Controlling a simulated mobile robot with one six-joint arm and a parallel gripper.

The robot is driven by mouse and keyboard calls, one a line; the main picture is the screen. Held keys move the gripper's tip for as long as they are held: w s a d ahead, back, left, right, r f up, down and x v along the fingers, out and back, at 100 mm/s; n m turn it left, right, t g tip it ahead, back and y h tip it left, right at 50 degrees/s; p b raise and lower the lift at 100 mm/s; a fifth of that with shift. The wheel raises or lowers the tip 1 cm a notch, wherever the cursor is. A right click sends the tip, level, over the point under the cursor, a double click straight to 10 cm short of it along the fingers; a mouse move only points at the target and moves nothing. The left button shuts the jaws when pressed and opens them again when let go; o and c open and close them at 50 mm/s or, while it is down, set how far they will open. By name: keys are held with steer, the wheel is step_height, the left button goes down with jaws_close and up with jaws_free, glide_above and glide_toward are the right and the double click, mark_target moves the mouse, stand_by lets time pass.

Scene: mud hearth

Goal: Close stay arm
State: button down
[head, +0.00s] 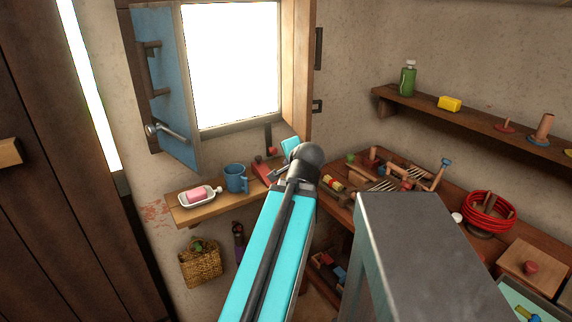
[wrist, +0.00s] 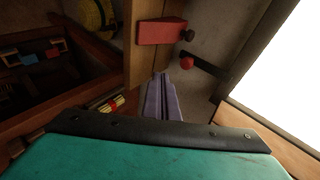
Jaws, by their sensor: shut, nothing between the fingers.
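A dark bar with a red ball knob, which looks like the stay arm (wrist: 204,67), runs from the window frame in the wrist view. In the head view the stay arm (head: 268,135) stands out at the window's lower right corner, its red knob at the low end. My gripper (wrist: 160,78) is shut and empty, its fingers close together. In the wrist view its tips appear below and left of the knob, with a visible gap. In the head view my arm mostly hides the gripper. The blue shutter (head: 175,85) stands swung open at the window's left.
A red block (wrist: 162,31) sits near the fingertips in the wrist view. A wooden shelf (head: 190,213) below the window holds a soap dish (head: 214,203) and a blue mug (head: 236,178). A cluttered bench (head: 440,200) is at right. A basket (head: 200,264) hangs below the shelf.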

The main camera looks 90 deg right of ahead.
steer(key=shift+a+f+b, duration=0.15)
steer(key=shift+b, duration=0.45)
steer(key=shift+s+a+r+b, duration=0.25)
steer(key=shift+a+b, duration=0.4)
steer(key=shift+b, duration=0.4)
steer(key=shift+s+a+r+b, duration=0.2)
steer(key=shift+a+b, duration=0.45)
steer(key=shift+b, duration=0.35)
steer(key=shift+s+a+r+b, duration=0.25)
steer(key=shift+a+b, duration=0.4)
steer(key=shift+b, duration=0.4)
